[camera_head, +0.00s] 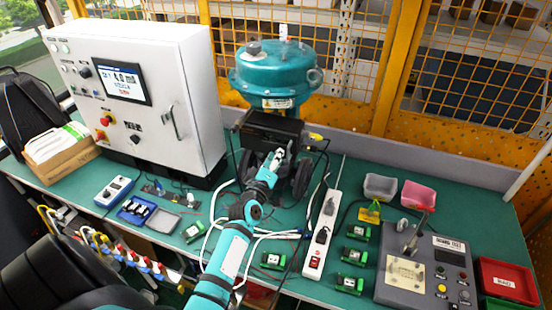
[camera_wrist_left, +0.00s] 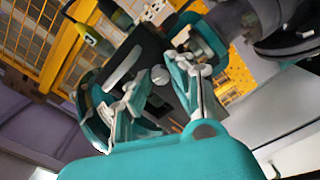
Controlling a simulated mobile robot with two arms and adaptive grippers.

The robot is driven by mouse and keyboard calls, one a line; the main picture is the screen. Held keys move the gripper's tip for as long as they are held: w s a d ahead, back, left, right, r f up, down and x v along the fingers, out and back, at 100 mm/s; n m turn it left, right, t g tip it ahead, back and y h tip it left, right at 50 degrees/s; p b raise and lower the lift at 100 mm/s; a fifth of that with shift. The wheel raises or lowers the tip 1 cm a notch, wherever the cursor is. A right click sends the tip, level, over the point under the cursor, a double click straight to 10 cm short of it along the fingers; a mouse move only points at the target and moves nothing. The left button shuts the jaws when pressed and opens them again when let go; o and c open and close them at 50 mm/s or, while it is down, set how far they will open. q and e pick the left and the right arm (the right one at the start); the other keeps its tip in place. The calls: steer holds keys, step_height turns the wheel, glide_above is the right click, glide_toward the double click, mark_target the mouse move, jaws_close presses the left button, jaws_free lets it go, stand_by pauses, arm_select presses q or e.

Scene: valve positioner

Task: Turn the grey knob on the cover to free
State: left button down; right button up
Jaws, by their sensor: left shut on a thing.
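The valve positioner (camera_head: 272,130) is a dark box mounted under the large teal actuator (camera_head: 275,72) at the back of the bench. My left gripper (camera_head: 277,158) is in front of it, with its fingers against the front of the positioner. In the left wrist view, the grey knob (camera_wrist_left: 160,75) shows on the dark cover (camera_wrist_left: 165,97), between the two fingers. My left gripper is shut on the grey knob. In the head view the gripper hides the knob, and its exact turn angle cannot be told. My right gripper is in neither view.
A white control cabinet (camera_head: 140,90) stands to the left. A white power strip (camera_head: 323,235), green terminal blocks (camera_head: 357,232) and loose cables lie to the right. A grey test box (camera_head: 425,270) and a red bin (camera_head: 507,280) are at the front right. Yellow mesh fencing (camera_head: 470,75) stands behind.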

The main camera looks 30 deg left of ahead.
arm_select(q)
steer(key=n, duration=1.1)
steer(key=shift+n, duration=0.3)
stand_by(0.4)
steer(key=c, duration=1.5)
jaws_free()
steer(key=shift+o, duration=0.2)
steer(key=v, duration=1.2)
